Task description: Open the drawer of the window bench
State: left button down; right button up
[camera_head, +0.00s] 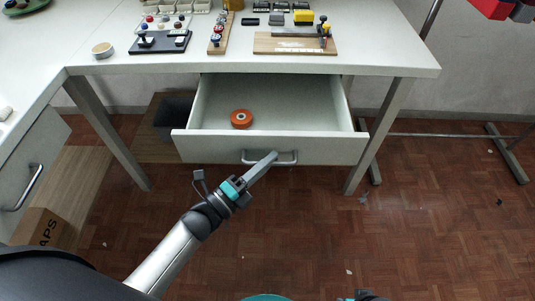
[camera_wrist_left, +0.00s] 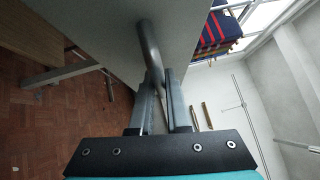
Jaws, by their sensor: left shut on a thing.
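The drawer (camera_head: 352,147) of the window bench (camera_head: 385,61) stands pulled out, with its inside showing in the head view. Its bar handle (camera_head: 285,158) is on the front panel. My left gripper (camera_head: 270,158) reaches the handle from below left and is shut on it. In the left wrist view the handle (camera_wrist_left: 151,48) runs between the two fingers (camera_wrist_left: 166,88) of the left gripper. An orange roll (camera_head: 241,119) lies inside the drawer, toward its left side. Only a small part of what may be my right gripper shows at the bottom edge; its jaws are not visible.
A second drawer front with a handle (camera_head: 22,187) is at the left, above a cardboard box (camera_head: 38,227). A dark bin (camera_head: 174,117) stands under the bench. A metal stand (camera_head: 440,136) is at the right. The floor in front of the drawer is largely clear.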

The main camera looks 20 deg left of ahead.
pick_arm(q)
jog(key=c, duration=0.9)
grip_release()
jog(key=p+v, duration=0.1)
jog(key=v, duration=1.4)
jog(key=shift+p, duration=0.4)
pick_arm(e)
jog(key=f, duration=0.1)
jog(key=s+d+f, duration=0.1)
jog(key=f, duration=0.1)
jog(key=shift+s+d+f, duration=0.2)
jog(key=shift+d, duration=0.05)
pick_arm(q)
jog(key=shift+s+a, duration=0.1)
